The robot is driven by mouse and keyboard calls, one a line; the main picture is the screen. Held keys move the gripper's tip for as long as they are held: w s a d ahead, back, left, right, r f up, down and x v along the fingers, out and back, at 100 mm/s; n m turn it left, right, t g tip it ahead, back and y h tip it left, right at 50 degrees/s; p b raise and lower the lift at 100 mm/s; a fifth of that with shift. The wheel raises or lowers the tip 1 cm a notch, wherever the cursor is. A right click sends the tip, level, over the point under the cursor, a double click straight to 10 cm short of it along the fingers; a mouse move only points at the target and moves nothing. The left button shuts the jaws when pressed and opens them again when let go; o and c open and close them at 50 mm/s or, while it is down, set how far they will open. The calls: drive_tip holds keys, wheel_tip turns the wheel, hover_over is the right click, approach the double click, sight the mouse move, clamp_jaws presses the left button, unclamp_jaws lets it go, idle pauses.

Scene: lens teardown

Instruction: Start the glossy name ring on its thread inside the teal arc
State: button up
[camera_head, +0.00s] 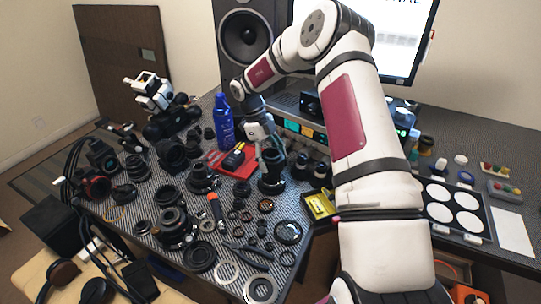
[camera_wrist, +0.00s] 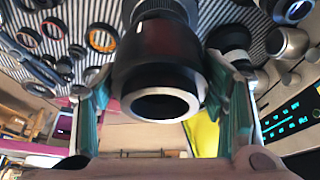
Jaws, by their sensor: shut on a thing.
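In the wrist view a black lens barrel (camera_wrist: 160,50) fills the middle, with a pale metallic rim (camera_wrist: 190,101) at its near end. My gripper (camera_wrist: 163,88) has its teal fingers on both sides of this end, shut on the glossy name ring. I cannot make out the seam between ring and barrel, nor whether the thread is engaged. In the head view my gripper (camera_head: 270,158) points down at the top of the black lens (camera_head: 272,184), which stands upright on the table. The teal arc cannot be told apart here.
Lens parts and loose rings crowd the striped table (camera_head: 225,262). A red tray (camera_head: 232,163) and a blue bottle (camera_head: 223,120) stand to the left of my gripper. A yellow box (camera_head: 319,206) lies to the right, and a tray with white discs (camera_head: 455,208) is farther right.

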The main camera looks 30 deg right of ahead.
drive_tip(key=shift+f+b, duration=0.45)
drive_tip(key=shift+f, duration=1.7)
drive_tip(key=shift+f, duration=0.45)
idle(1.2)
drive_tip(key=o, duration=1.2)
drive_tip(key=shift+w+r, duration=0.1)
drive_tip(key=v, duration=1.2)
